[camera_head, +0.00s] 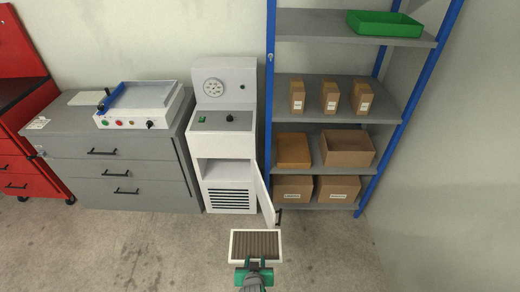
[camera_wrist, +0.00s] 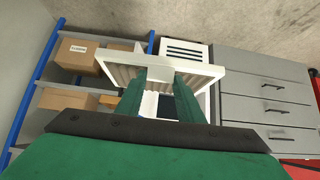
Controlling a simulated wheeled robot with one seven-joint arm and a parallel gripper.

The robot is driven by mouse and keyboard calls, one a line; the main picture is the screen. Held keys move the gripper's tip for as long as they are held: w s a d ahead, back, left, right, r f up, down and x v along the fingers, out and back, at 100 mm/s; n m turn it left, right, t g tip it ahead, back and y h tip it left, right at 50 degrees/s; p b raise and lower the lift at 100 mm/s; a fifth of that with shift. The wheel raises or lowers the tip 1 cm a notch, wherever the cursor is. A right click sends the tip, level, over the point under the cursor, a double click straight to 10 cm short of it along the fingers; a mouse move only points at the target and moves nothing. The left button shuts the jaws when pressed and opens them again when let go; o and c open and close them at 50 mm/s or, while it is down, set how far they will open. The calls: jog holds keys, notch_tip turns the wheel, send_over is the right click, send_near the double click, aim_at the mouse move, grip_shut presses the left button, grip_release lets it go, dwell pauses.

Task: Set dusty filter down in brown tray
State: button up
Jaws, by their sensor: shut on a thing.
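The dusty filter (camera_head: 256,245), a white frame around brown-grey pleats, is held out above the floor in front of the white machine. My gripper (camera_head: 254,268) is shut on its near edge. In the wrist view, my green fingers (camera_wrist: 160,95) grip the filter (camera_wrist: 206,72), covering part of it. On a middle shelf of the rack stand an open-topped brown container (camera_head: 347,150) and, to its left, an orange-brown container (camera_head: 293,151) whose inside I cannot make out clearly. Which of these is the brown tray I cannot tell. My gripper is well apart from both.
The white machine (camera_head: 225,145) has its lower door (camera_head: 264,195) swung open toward the rack. The grey rack with blue posts (camera_head: 270,70) holds small boxes, closed cartons (camera_head: 338,188) and a green tray (camera_head: 384,22). Grey drawers (camera_head: 115,168) stand left. The foreground floor is clear.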

jog(key=shift+d+r, duration=0.15)
jog(key=shift+r, duration=0.25)
jog(key=shift+w+d, duration=0.1)
jog(key=shift+d, duration=0.15)
jog(key=shift+a, duration=0.2)
